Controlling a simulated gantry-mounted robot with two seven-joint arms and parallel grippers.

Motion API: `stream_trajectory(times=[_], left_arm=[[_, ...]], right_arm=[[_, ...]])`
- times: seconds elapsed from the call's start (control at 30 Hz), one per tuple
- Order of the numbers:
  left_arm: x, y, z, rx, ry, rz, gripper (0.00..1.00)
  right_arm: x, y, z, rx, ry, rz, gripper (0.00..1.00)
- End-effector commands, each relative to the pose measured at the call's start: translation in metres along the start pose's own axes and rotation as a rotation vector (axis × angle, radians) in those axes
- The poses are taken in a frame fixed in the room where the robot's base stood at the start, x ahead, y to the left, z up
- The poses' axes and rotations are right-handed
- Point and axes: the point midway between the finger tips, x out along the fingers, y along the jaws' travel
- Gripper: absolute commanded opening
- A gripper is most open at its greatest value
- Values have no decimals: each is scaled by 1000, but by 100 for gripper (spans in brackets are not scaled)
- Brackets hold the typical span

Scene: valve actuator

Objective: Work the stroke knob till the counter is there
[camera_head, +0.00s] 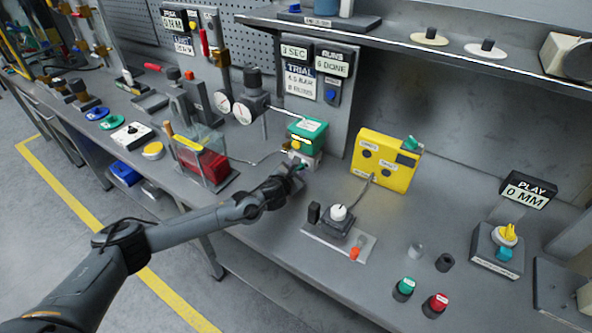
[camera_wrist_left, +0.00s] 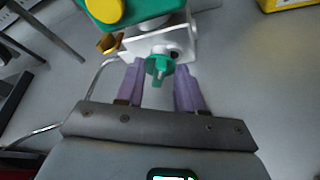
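The valve actuator (camera_head: 307,130) is a green box with a yellow disc on a pale metal block. A small green knob (camera_wrist_left: 159,66) with a handle bar sits on that block's front in the left wrist view. My left gripper (camera_head: 296,168) is at this knob; in the wrist view its two purple fingers (camera_wrist_left: 160,78) stand open, one each side of it. I cannot tell whether they touch it. The knob is mostly hidden in the head view. The counter (camera_head: 332,62) appears to read 6 DONE. My right gripper is not in view.
A timer sign (camera_head: 294,52) reads 3 SEC above a TRIAL card (camera_head: 300,80). A yellow box (camera_head: 385,160) stands right of the actuator. A white-knobbed unit (camera_head: 340,215) and green and red buttons are in front. A display (camera_head: 527,191) reads PLAY 0 MM.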

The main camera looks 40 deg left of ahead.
Motion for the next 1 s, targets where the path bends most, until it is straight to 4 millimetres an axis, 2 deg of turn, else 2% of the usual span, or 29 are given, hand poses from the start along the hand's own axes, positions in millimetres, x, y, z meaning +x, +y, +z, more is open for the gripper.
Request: stream_trajectory(times=[0.03,0.2,0.23,0.63,1.0], left_arm=[[0,0,0,0,0,0,29],[0,0,0,0,0,0,3],[0,0,0,0,0,0,0],[-1,2,0,-40,2,-17,0],[0,7,-1,-255,5,-105,0]], right_arm=[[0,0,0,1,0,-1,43],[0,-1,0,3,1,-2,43],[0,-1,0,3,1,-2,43],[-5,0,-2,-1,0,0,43],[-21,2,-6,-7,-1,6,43]])
